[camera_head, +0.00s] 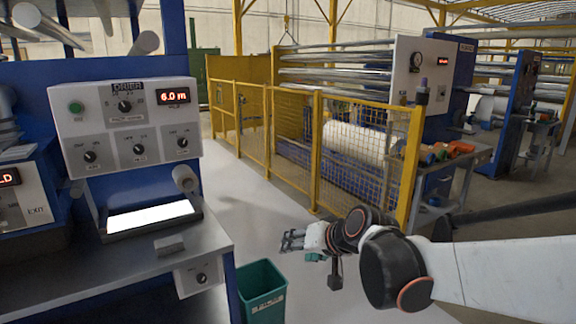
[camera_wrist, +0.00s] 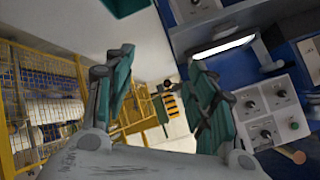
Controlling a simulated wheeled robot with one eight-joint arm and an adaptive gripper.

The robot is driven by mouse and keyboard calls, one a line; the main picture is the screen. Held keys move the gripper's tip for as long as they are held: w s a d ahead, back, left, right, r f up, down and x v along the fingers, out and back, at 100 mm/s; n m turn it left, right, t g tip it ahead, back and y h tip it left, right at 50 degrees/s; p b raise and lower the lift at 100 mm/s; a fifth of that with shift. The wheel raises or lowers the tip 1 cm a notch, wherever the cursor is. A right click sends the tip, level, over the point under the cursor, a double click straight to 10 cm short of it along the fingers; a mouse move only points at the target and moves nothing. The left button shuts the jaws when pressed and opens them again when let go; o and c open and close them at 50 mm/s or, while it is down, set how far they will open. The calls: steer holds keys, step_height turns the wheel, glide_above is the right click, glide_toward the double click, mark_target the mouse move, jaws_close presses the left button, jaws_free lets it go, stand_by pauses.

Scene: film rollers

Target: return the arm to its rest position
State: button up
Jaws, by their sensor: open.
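My gripper (camera_head: 293,240) shows in the head view at the end of my white and black arm, which reaches in from the right. It is held over the aisle floor, right of the metal bench and above the green bin. In the wrist view my gripper (camera_wrist: 160,95) has its two green-padded fingers spread wide apart. Nothing is between the fingers. The gripper touches nothing that I can see.
A blue machine with a control panel (camera_head: 125,125) and metal bench (camera_head: 130,262) stands left. A green bin (camera_head: 262,290) stands beside it. A yellow mesh fence (camera_head: 290,130) runs behind my arm. The aisle floor (camera_head: 235,205) is clear.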

steer(key=s+d+f+h, duration=0.1)
steer(key=s+d+h, duration=0.2)
steer(key=s+d, duration=0.5)
steer(key=s+d+f+g+h, duration=0.1)
steer(key=s+d+h, duration=0.1)
steer(key=s+d, duration=0.7)
steer(key=s, duration=0.7)
steer(key=shift+s+h, duration=0.4)
